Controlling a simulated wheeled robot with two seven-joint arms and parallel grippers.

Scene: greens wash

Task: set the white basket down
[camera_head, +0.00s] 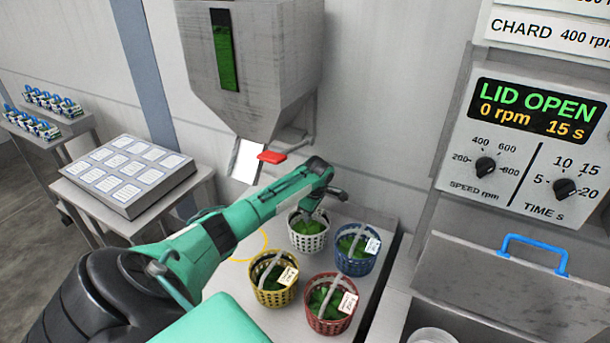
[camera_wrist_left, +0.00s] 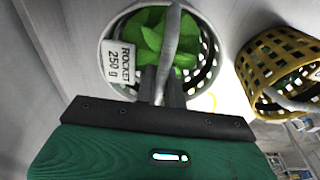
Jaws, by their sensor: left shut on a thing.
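The white basket (camera_head: 308,240) holds green leaves and stands upright at the back of the group of baskets on the grey table. In the left wrist view the white basket (camera_wrist_left: 212,62) shows a tag reading "ROCKET 250 g" and a pale handle. My left gripper (camera_head: 316,212) is above it, shut on the handle; its fingers (camera_wrist_left: 163,88) also show in the left wrist view. I cannot tell whether the basket's bottom touches the table. My right gripper is not in view.
A blue basket (camera_head: 356,262), a yellow basket (camera_head: 272,292) and a red basket (camera_head: 328,318) with greens stand close by. A yellow ring (camera_head: 263,240) marks the table (camera_head: 235,282) to the left. A hopper (camera_head: 250,75) with a red lever (camera_head: 271,157) hangs above.

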